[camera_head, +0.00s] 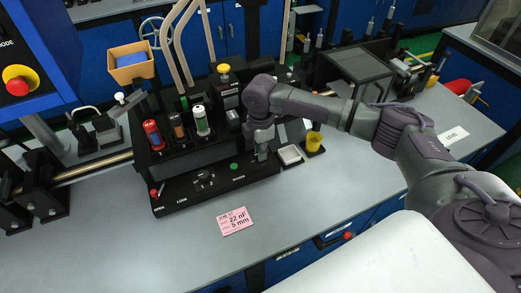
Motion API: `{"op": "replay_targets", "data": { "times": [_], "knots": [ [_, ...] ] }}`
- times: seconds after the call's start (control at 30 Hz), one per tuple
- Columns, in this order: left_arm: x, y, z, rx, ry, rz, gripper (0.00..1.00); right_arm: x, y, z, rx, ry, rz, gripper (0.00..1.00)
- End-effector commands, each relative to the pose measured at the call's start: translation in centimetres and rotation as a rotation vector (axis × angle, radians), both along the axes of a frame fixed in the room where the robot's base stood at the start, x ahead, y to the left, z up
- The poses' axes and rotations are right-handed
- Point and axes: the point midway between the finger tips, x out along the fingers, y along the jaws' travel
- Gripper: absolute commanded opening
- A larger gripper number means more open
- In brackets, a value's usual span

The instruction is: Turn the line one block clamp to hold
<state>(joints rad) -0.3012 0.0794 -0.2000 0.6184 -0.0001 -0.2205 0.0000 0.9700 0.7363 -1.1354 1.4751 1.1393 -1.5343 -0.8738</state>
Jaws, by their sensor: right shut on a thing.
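My right gripper (262,152) points down at the right end of a long black block (222,186), behind its front panel. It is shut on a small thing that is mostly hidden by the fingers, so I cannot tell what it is. The front panel carries small white lettering, a dark round fitting (204,179), a green button (234,166) and a small red-topped lever (155,193) at its left end. I cannot tell which of these parts is the line one block clamp, or its position. My left gripper is not in view.
A small white tray (290,155) and a yellow cup (314,140) sit right of my gripper. A pink card (235,221) lies in front; the table front is mostly clear.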

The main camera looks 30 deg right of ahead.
Motion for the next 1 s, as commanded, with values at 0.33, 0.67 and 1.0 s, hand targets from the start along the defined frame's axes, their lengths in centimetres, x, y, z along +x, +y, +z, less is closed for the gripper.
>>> {"op": "replay_targets", "data": {
  "times": [0.33,0.67,1.0],
  "knots": [
    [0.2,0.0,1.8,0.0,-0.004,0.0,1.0,-0.1,0.0,0.3,0.0,0.003,0.157,0.0],
    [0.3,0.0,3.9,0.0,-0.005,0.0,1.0,0.0,0.0,0.2,0.001,0.002,0.459,0.0],
    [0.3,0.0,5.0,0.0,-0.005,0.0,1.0,0.0,0.1,0.1,0.002,0.002,0.781,0.0]
  ]
}}
